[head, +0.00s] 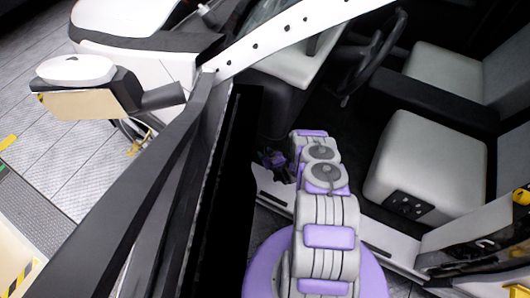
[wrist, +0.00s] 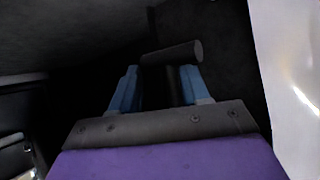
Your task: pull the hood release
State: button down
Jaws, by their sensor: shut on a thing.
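In the wrist view, my gripper (wrist: 161,74) has its two blue fingers on either side of a dark stem. The stem belongs to the hood release (wrist: 172,54), a dark handle with a round bar lying across just beyond the fingertips. The jaws are shut on it. In the head view, my purple and grey arm reaches through the open doorway into the dark footwell, and my gripper (head: 274,160) is low near the inner side of the door opening. The release is not distinguishable in the head view.
The open door (head: 150,190) with its mirror (head: 90,92) stands to the left of my arm. The steering wheel (head: 375,55) is above and the light seat (head: 428,155) is to the right. In the wrist view, a pale panel (wrist: 290,80) is close on the right.

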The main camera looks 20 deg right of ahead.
jog(key=shift+d, duration=0.3)
jog(key=shift+w+a+r, duration=0.15)
jog(key=shift+a+r, duration=0.05)
jog(key=shift+a, duration=0.25)
jog(key=shift+d, duration=0.2)
jog(key=c, duration=0.8)
grip_release()
jog(key=shift+r, duration=0.15)
jog(key=shift+c, duration=0.2)
jog(key=shift+o, duration=1.2)
jog(key=shift+a, duration=0.25)
jog(key=p+v, duration=0.5)
jog(key=v, duration=1.2)
jog(key=shift+s+f+p, duration=0.25)
jog(key=shift+s+p, duration=0.1)
